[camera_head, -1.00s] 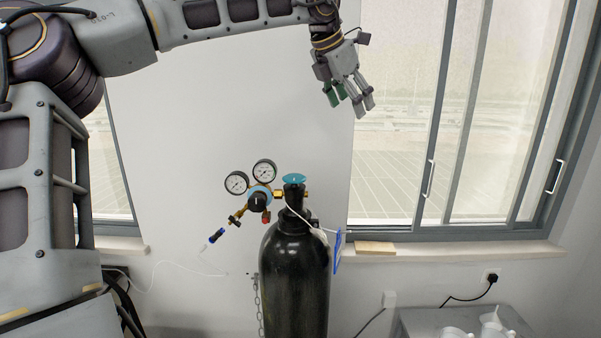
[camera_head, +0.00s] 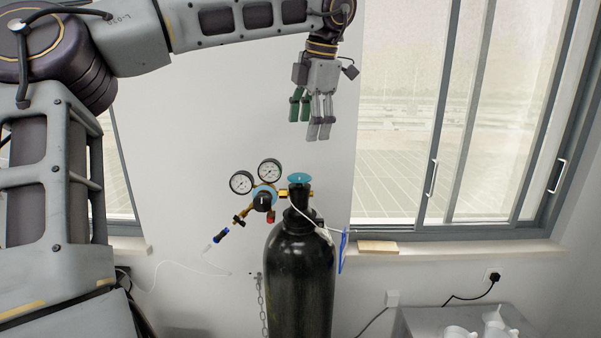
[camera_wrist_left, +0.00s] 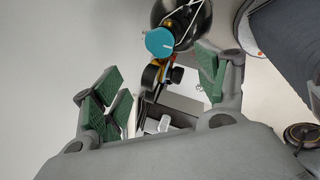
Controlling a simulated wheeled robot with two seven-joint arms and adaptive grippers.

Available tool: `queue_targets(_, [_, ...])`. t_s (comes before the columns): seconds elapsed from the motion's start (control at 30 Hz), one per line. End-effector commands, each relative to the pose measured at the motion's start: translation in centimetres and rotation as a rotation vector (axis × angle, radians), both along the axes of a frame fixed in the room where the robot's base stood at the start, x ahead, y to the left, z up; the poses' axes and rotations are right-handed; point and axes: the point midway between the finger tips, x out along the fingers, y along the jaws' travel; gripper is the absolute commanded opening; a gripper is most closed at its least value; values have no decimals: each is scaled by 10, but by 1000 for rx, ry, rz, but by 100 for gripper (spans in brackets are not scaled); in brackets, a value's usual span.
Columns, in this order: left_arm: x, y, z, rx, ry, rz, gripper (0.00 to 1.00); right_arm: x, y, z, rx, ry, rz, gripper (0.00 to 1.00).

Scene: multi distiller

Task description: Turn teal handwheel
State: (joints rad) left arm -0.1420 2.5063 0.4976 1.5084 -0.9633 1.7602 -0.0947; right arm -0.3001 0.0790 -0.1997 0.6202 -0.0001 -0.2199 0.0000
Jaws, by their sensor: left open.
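The teal handwheel (camera_head: 299,178) sits on top of a black gas cylinder (camera_head: 300,275), which stands upright against the wall. My left gripper (camera_head: 312,128) is above the handwheel, pointing down, open and empty, with a clear gap between fingertips and wheel. In the left wrist view the handwheel (camera_wrist_left: 160,42) shows as a teal disc beyond the gap between the green-padded fingers (camera_wrist_left: 158,95). The cylinder (camera_wrist_left: 196,30) shows behind it there. My right gripper is not in view.
A regulator with two gauges (camera_head: 269,172) is fixed at the left of the cylinder's neck. A blue tag (camera_head: 343,250) hangs at its right, and a chain (camera_head: 262,305) hangs at its left. A windowsill with a wooden block (camera_head: 378,247) and a grey surface with white vessels (camera_head: 460,332) are to the right.

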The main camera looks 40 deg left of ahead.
Motion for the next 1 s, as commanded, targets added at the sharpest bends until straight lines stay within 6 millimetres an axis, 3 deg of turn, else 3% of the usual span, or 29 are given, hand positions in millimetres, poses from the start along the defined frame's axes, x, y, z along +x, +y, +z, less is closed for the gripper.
queue_targets(0.47, [1,2,-5,-2,-1,-1,73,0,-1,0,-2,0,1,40])
queue_targets(1.0, [8,19,-63,-3,1,-1,73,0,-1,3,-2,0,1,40])
